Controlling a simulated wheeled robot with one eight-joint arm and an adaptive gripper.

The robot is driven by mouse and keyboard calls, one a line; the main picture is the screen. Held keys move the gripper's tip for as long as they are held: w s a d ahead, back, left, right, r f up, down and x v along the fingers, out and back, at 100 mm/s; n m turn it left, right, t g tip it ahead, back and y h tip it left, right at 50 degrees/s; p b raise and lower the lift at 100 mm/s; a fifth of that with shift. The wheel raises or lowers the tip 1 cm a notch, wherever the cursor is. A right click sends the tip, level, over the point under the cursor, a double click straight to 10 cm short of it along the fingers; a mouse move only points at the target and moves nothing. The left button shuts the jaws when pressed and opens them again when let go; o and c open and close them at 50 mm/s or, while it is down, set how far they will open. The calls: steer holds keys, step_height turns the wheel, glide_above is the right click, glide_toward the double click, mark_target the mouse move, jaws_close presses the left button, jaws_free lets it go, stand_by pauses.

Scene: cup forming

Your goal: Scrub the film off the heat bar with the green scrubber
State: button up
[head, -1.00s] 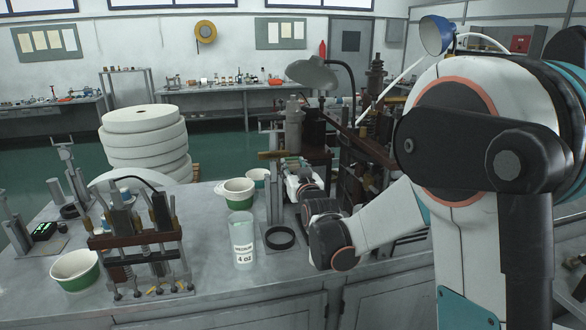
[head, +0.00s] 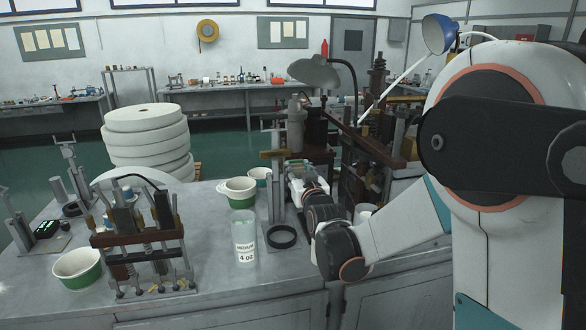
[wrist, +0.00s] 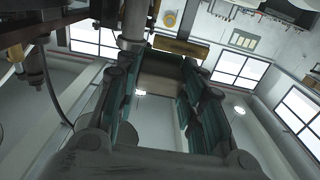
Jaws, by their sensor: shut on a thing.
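My gripper (head: 294,167) reaches over the bench beside the upright metal stand (head: 276,195). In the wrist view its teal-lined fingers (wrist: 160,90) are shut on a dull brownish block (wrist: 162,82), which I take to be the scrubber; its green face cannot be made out. A brass-coloured bar (head: 273,154), likely the heat bar, sits across the stand's top. It also shows in the wrist view (wrist: 182,47), just beyond the held block. I cannot tell whether block and bar touch. Film on the bar is too small to see.
A black ring (head: 282,237) lies at the stand's foot. A clear measuring cup (head: 243,240), green-and-white cups (head: 238,191) and a fixture with rods (head: 140,240) stand to the left. A lamp (head: 315,72) and a dark machine (head: 370,150) stand behind my gripper.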

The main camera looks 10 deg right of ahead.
mark_target(296, 167)
steer(key=shift+w, duration=0.15)
steer(key=w, duration=0.6)
steer(key=shift+w+b, duration=0.35)
steer(key=shift+b, duration=0.05)
steer(key=shift+w, duration=1)
stand_by(0.8)
steer(key=shift+s, duration=3)
steer(key=shift+s, duration=0.15)
steer(key=shift+s+b, duration=0.3)
steer(key=shift+s, duration=1.05)
